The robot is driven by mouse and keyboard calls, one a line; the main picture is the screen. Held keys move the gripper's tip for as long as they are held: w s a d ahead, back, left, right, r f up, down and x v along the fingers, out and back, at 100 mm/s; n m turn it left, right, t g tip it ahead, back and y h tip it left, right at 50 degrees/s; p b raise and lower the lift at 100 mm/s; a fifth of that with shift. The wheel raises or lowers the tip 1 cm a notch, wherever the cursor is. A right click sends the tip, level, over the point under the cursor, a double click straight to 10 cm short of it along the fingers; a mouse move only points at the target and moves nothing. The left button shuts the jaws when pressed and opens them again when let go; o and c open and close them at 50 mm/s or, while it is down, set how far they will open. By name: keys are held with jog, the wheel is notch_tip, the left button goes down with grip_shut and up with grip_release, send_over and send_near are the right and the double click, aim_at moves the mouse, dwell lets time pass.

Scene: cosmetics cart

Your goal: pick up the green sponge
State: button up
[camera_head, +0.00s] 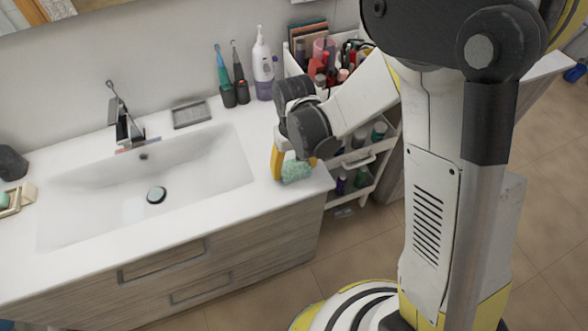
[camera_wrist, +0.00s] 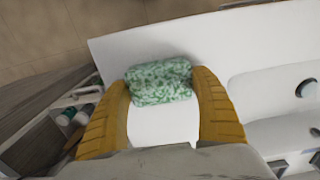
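The green sponge (camera_head: 296,171) lies on the white counter near its front right corner, beside the sink. In the wrist view the speckled green sponge (camera_wrist: 158,82) lies between the ends of the two yellow fingers. My gripper (camera_head: 292,164) points down over the sponge with its fingers spread, one on each side. In the wrist view my gripper (camera_wrist: 160,80) shows a finger close to each end of the sponge. Whether the fingers touch it is hard to tell. Part of the sponge is hidden behind the gripper in the head view.
The sink basin (camera_head: 145,185) is left of the sponge, with a faucet (camera_head: 124,120) behind it. A soap dish (camera_head: 191,114), toothbrush cups (camera_head: 235,95) and a white pump bottle (camera_head: 263,68) stand at the back. A cosmetics cart (camera_head: 352,160) stands right of the counter.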

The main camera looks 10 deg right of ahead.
aim_at(295, 166)
jog(key=shift+r, duration=0.1)
notch_tip(295, 166, up, 5)
jog(key=shift+d+f+p, duration=0.1)
jog(key=shift+f+p, duration=0.1)
jog(key=shift+p, duration=0.75)
jog(key=s+d+r+p, duration=0.2)
jog(key=s+d+r, duration=0.3)
jog(key=d, duration=0.5)
jog(key=shift+s+r, duration=0.4)
jog(key=shift+r, duration=0.2)
